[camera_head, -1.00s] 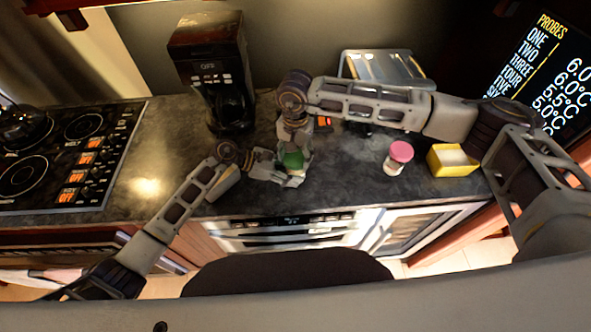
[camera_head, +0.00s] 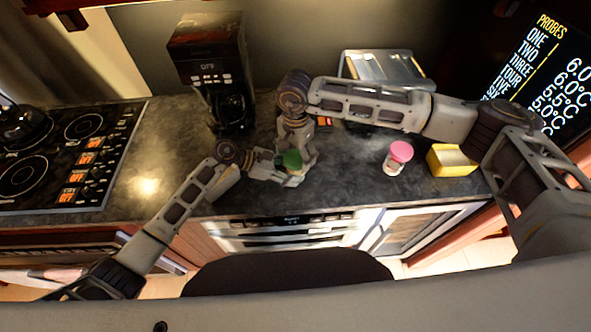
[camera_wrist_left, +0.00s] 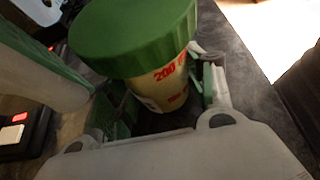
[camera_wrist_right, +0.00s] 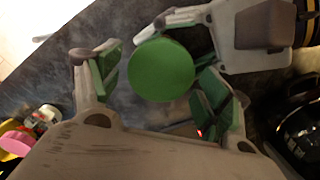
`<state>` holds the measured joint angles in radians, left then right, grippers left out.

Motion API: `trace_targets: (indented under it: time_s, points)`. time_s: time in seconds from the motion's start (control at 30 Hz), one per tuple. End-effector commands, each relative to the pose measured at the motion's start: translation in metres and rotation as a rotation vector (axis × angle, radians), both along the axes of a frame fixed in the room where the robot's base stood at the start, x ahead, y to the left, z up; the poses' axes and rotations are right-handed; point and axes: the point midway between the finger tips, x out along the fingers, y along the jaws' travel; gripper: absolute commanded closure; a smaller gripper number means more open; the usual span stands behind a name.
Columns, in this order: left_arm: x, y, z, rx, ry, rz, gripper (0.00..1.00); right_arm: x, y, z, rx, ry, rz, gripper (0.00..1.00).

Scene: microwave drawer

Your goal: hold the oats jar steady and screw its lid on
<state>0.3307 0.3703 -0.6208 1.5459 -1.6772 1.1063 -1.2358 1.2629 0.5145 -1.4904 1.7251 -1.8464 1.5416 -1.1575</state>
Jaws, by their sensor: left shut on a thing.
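The oats jar (camera_wrist_left: 165,88) is a pale jar with red print, seen in the left wrist view. Its wide green lid (camera_wrist_right: 161,70) sits on top of it; whether the threads are engaged cannot be told. The lid also shows in the head view (camera_head: 292,159). My left gripper (camera_head: 284,175) is shut on the jar's body from the side, below the lid. My right gripper (camera_wrist_right: 160,80) is open, its fingers on either side of the lid with a visible gap on the left. In the head view its hand hides part of the lid's surroundings.
A pink-lidded jar (camera_head: 400,154) and a yellow open box (camera_head: 452,160) stand to the right on the dark counter (camera_head: 345,185). A black coffee maker (camera_head: 211,75) is behind, left. A stovetop (camera_head: 60,160) lies far left. A silver appliance (camera_head: 380,68) is at the back.

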Motion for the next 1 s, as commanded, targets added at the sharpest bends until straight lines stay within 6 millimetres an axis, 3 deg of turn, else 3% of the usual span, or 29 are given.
trace_targets:
  time_s: [0.37, 1.0]
  points:
    - [-0.0006, 0.0, -0.0009, 0.001, 0.0, -0.001, 0.89, -0.0003, 0.0004, -0.0005, 0.001, 0.001, 0.033, 0.22]
    - [-0.0009, -0.0003, -0.0009, 0.001, 0.001, -0.002, 0.89, -0.0001, 0.0003, -0.0003, 0.0, 0.0, 0.375, 0.22]
